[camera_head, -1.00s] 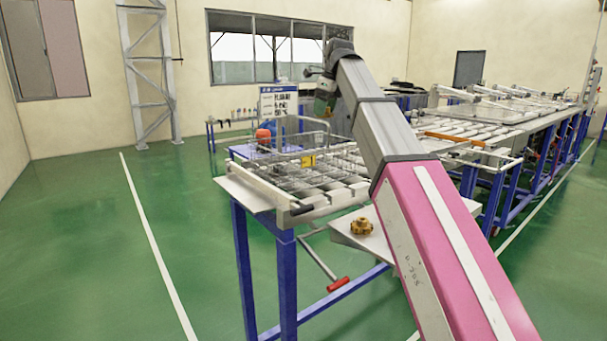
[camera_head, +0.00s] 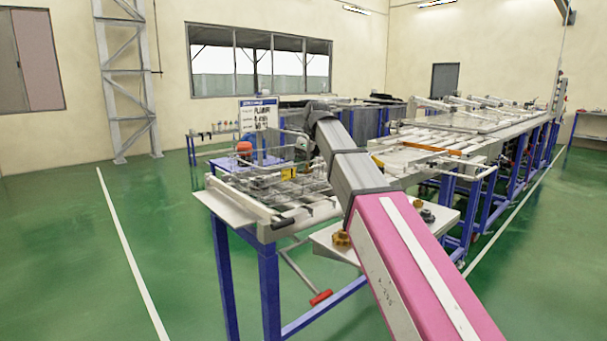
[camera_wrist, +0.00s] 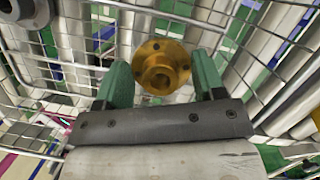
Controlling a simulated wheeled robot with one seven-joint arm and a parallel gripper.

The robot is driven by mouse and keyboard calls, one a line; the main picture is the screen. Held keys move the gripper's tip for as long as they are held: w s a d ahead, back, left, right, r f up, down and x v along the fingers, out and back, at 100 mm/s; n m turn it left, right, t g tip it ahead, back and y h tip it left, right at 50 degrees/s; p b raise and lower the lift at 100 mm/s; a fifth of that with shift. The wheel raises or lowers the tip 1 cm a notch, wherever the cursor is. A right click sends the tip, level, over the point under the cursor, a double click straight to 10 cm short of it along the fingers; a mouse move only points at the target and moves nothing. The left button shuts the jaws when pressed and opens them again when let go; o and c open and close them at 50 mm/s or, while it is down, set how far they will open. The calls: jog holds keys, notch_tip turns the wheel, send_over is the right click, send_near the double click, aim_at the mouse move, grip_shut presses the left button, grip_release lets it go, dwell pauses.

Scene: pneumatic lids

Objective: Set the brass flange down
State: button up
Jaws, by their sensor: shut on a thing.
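The brass flange (camera_wrist: 161,66), a round golden disc with a hub and bolt holes, is between the green fingers of my gripper (camera_wrist: 162,80) in the wrist view. My gripper is shut on it. Wire mesh of a basket (camera_wrist: 101,12) shows behind and around the flange; I cannot tell the gap between them. In the head view my arm's far end is at the wire basket (camera_head: 262,170), and my gripper and the held flange are hidden.
Another brass-coloured piece (camera_head: 341,239) sits on a side plate (camera_head: 325,236), with a dark round piece (camera_head: 427,215) further right. A grey round part (camera_wrist: 30,10) shows at the wrist view's upper left. A red-handled lever (camera_head: 320,297) juts out below the table.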

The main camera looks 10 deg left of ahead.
jog(key=shift+f, duration=1.6)
jog(key=o, duration=0.9)
jog(key=v, duration=1.2)
